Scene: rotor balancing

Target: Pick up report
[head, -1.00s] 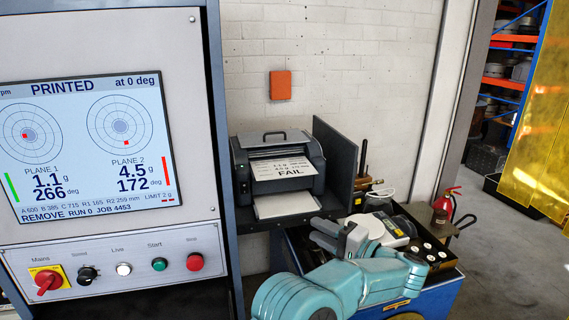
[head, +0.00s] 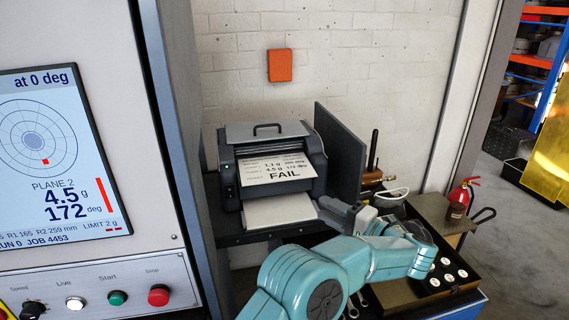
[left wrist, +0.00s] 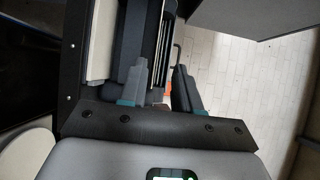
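The report (head: 277,169) is a white printed sheet with a large "FAIL" on it. It lies sloped in the front of the dark grey printer (head: 232,178), above a pale tray (head: 278,208). My left gripper (head: 328,208) is just right of the tray, pointing left towards the printer, and apart from the report. In the left wrist view its two fingers (left wrist: 160,92) stand apart with nothing visible between them. The printer's dark body (left wrist: 135,45) is up close there; the report's print cannot be made out. My right gripper is in neither view.
The balancing machine's cabinet with its screen (head: 55,160) stands close on the left. A dark upright panel (head: 342,150) stands right of the printer. A tool trolley (head: 455,300) with a black tray of white discs is at the lower right.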

